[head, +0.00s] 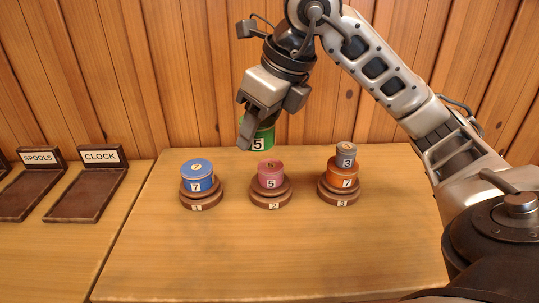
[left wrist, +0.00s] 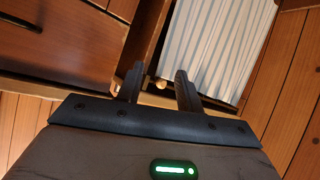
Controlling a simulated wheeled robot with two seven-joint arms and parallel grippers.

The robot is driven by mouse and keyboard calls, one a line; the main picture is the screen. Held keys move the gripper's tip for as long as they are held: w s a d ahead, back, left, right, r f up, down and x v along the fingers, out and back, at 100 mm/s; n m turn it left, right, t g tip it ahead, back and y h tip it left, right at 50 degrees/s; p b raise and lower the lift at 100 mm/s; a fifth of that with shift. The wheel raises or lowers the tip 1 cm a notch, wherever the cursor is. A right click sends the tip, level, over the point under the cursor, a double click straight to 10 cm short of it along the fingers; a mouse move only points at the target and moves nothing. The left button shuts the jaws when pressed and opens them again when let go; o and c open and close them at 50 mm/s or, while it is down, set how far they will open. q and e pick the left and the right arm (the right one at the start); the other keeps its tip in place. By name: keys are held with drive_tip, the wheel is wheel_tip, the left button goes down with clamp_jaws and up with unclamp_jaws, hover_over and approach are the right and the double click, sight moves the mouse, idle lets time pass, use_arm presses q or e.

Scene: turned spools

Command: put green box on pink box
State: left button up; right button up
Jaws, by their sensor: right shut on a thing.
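The green box (head: 266,136), a round spool marked 5, is held in the air by my right gripper (head: 252,128), which is shut on it. The gripper's finger hides its left part. The pink box (head: 271,176), also marked 5, sits on the round wooden stand 2 (head: 257,198) at the middle of the table. The green box hangs above it, slightly left, with a clear gap between them. My left gripper (left wrist: 160,85) shows only in the left wrist view; its two fingers are apart and nothing is between them.
A blue spool (head: 197,180) sits on stand 1 at left. An orange spool (head: 342,178) on stand 3 at right carries a small grey spool (head: 346,156). Trays labelled SPOOLS (head: 30,195) and CLOCK (head: 85,197) lie empty at far left. The table front is clear.

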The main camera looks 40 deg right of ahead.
drive_tip(key=w+d+f, duration=0.2)
drive_tip(key=w+d, duration=0.1)
drive_tip(key=d, duration=0.1)
drive_tip(key=b, duration=0.1)
approach(267, 164)
drive_tip(key=shift+w+a+f, duration=0.2)
drive_tip(key=shift+w+a, duration=0.1)
drive_tip(key=shift+a, duration=0.15)
drive_tip(key=shift+w+a+f, duration=0.25)
drive_tip(key=shift+w+a, duration=0.1)
drive_tip(key=shift+a, duration=0.1)
drive_tip(key=shift+w+d+f, duration=0.3)
drive_tip(key=shift+d+f, duration=0.05)
drive_tip(key=shift+f, duration=0.1)
drive_tip(key=shift+w+d+f+b, duration=0.1)
drive_tip(key=shift+f+b, duration=0.1)
drive_tip(key=shift+f, duration=0.75)
drive_tip(key=shift+w+d+f+b, duration=0.1)
drive_tip(key=shift+d+f+b, duration=0.1)
drive_tip(key=shift+f, duration=0.75)
use_arm(q)
drive_tip(key=shift+w+f, duration=0.1)
drive_tip(key=shift+f, duration=0.1)
use_arm(e)
drive_tip(key=shift+f, duration=0.15)
drive_tip(key=o, duration=1)
drive_tip(key=shift+c, duration=0.2)
use_arm(q)
drive_tip(key=shift+f, duration=0.1)
